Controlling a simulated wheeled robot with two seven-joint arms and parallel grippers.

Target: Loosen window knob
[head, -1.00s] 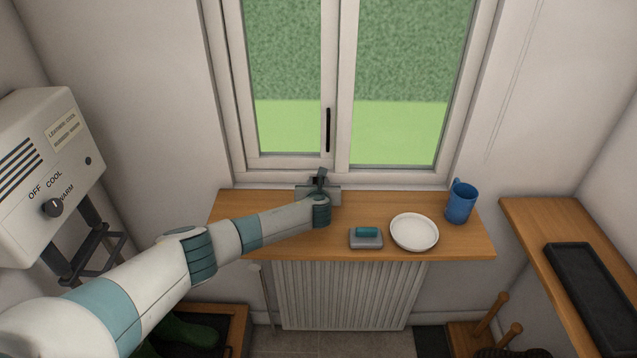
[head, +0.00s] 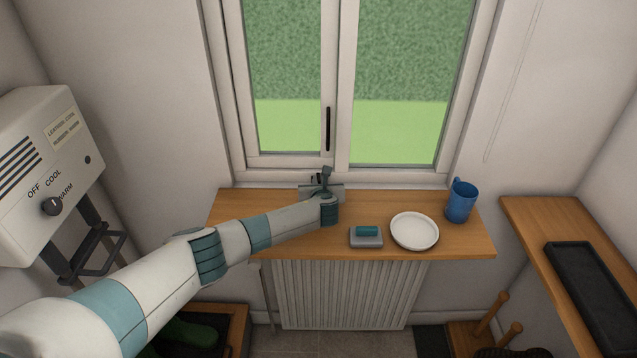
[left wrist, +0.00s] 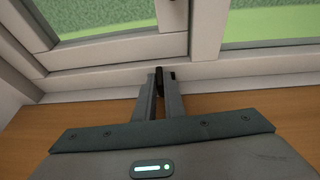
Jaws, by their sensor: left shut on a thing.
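The window (head: 345,165) has white frames and two panes. A small dark knob (left wrist: 159,73) shows at the bottom frame of the window in the left wrist view, between my fingertips. My left gripper (left wrist: 160,84) is shut on this knob, its two grey fingers on either side of it. In the head view the left gripper (head: 321,180) reaches over the sill to the bottom of the frame. The gripper and wrist hide most of the knob there. My right gripper is not in view.
A long black handle (head: 328,128) is on the window's middle upright. The wooden sill (head: 285,240) holds a grey dish with a teal block (head: 367,231), a white plate (head: 414,231) and a blue mug (head: 461,202). A white heater box (head: 45,170) hangs at left.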

